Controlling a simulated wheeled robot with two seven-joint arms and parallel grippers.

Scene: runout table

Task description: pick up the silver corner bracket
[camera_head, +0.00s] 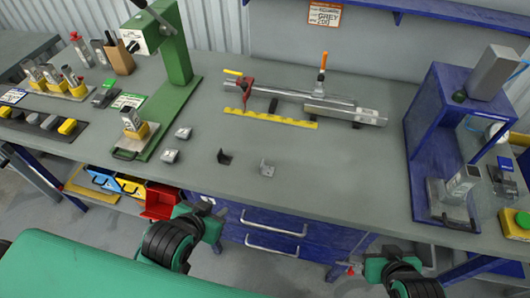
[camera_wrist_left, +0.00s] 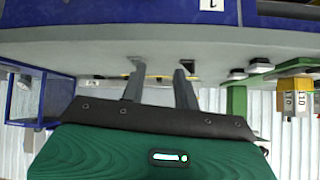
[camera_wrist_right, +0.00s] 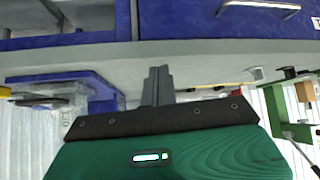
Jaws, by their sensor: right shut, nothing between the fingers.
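The silver corner bracket (camera_head: 267,169) stands on the grey table (camera_head: 330,165) near its front edge, right of a black bracket (camera_head: 225,157). It also shows in the right wrist view (camera_wrist_right: 256,73). My left gripper (camera_head: 206,205) is in front of the table edge, left of and nearer than the bracket. In the left wrist view its two fingers (camera_wrist_left: 158,82) are apart with nothing held; the bracket seems to show just beyond one fingertip (camera_wrist_left: 136,62). My right gripper (camera_head: 350,270) is low at the front right, away from the bracket; its fingers (camera_wrist_right: 157,82) are together and empty.
Two small grey blocks (camera_head: 170,156) lie left of the brackets, by a green press (camera_head: 175,60). A yellow strip (camera_head: 270,119) and metal rod assembly (camera_head: 300,98) lie behind. A blue stand (camera_head: 437,130) rises at right. Blue drawers (camera_head: 270,230) with handles are below the edge.

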